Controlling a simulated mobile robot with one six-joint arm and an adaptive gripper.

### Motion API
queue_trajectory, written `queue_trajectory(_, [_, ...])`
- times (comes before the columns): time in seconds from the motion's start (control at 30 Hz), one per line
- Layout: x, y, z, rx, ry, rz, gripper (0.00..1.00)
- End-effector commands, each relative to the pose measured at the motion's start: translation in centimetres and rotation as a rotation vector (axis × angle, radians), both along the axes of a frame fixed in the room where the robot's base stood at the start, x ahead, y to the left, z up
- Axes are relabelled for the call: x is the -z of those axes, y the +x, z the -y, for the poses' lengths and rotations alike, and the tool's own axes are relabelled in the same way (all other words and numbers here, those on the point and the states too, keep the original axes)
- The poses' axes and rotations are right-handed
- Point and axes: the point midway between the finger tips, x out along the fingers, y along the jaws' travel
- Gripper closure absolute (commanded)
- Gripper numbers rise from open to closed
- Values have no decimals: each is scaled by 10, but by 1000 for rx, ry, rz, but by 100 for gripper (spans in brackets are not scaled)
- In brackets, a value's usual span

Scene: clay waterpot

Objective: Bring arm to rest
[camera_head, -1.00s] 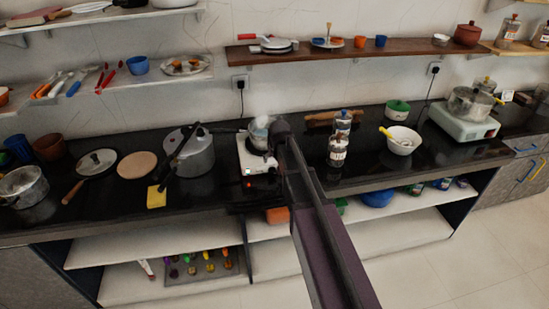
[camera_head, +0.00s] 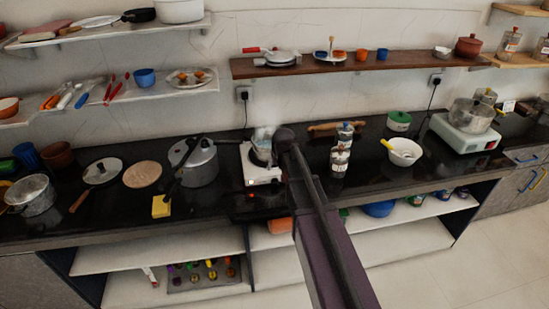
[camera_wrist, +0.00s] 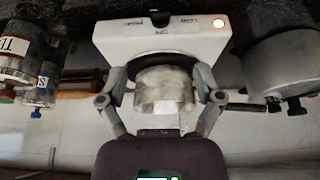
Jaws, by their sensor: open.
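My arm (camera_head: 322,220) reaches forward over the counter, its far end in front of the small white stove (camera_head: 262,178). The vessel also shows in the head view (camera_head: 262,137), partly hidden by the arm. The stove (camera_wrist: 160,38) fills the top middle of the wrist view, with a lit round spot on its corner. The gripper's fingers are not clear in the head view.
A pressure cooker (camera_head: 200,162) stands left of the stove. Labelled jars (camera_head: 341,150) and a white bowl (camera_head: 404,152) stand to the right. A wooden shelf (camera_head: 350,65) hangs above. A yellow sponge (camera_head: 161,207) lies near the front edge. Open shelves run below the counter.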

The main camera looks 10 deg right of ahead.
Motion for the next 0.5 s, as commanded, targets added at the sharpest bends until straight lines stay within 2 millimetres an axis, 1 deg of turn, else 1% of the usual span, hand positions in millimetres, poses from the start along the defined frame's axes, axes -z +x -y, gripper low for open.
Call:
queue_trajectory(0.17, [0, -2, 0, 0, 0, -3, 16])
queue_trajectory(0.27, [1, -15, -1, 0, 0, -20, 16])
queue_trajectory(0.37, [4, -40, -1, 0, 0, -57, 16])
queue_trajectory(0.47, [7, -76, -3, 0, 0, -113, 16])
queue_trajectory(0.5, [8, -93, -3, 0, 0, -140, 16])
